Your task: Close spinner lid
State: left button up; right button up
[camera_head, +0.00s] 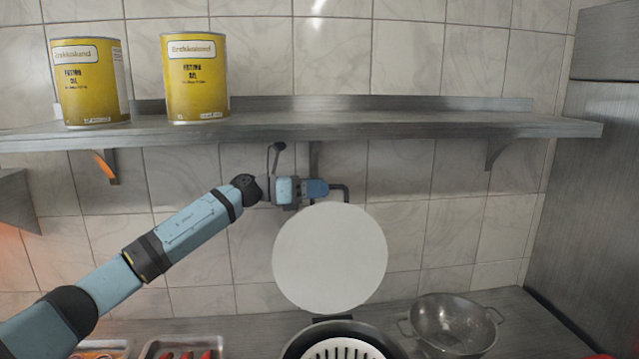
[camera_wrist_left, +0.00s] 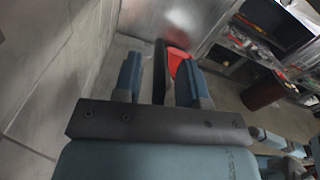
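The spinner lid (camera_head: 330,258) is a round white disc standing raised, nearly upright, at the back of the spinner. The spinner (camera_head: 295,348) is a dark round bowl with a white slotted basket (camera_head: 342,350) inside, cut off by the bottom edge. My left gripper (camera_head: 318,188) is at the top edge of the lid, beside a dark bent handle (camera_head: 342,187). In the left wrist view the gripper (camera_wrist_left: 160,80) has its two blue fingers apart, with a dark strip and a pale edge between them. Whether they touch it, I cannot tell.
A metal colander (camera_head: 452,322) stands right of the spinner. Metal trays (camera_head: 180,345) with red items lie at the lower left. A wall shelf (camera_head: 400,128) above the gripper holds two yellow cans (camera_head: 195,80). A tall metal panel (camera_head: 590,190) bounds the right.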

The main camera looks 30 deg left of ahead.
pick_arm(q)
jog(key=shift+w+d, duration=0.15)
jog(key=shift+d, duration=0.05)
grip_shut()
